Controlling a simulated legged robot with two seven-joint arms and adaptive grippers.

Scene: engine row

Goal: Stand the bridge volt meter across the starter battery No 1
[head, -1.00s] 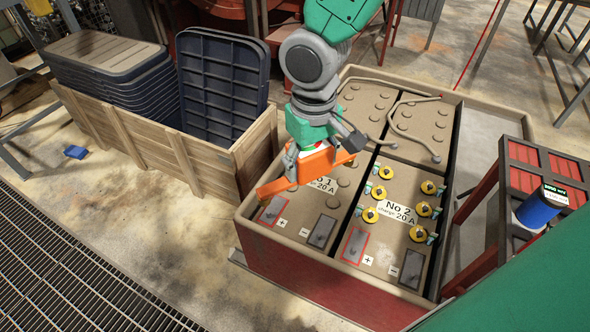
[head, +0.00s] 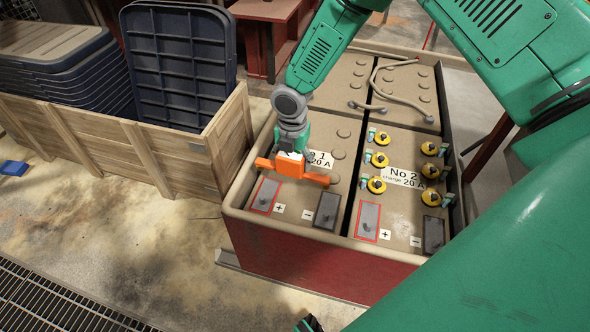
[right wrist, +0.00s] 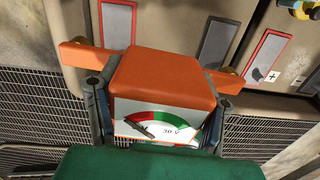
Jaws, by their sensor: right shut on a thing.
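My right gripper (head: 292,158) is shut on the orange bridge volt meter (head: 301,172), a bar with a raised middle. In the right wrist view the meter (right wrist: 162,78) shows a red and green 30 V dial between the fingers (right wrist: 155,115). The meter appears to be above the near part of starter battery No 1 (head: 296,197), partly hiding its label. The plus terminal (head: 265,195), framed in red, and the grey minus terminal (head: 327,211) show just in front of the bar in the head view. Contact cannot be told.
Battery No 2 (head: 404,205) stands to the right in the same case, with several yellow caps. A looped cable (head: 400,95) lies at the back. A wooden crate (head: 205,160) with dark blue lids (head: 180,65) stands on the left. My green arm covers the right side.

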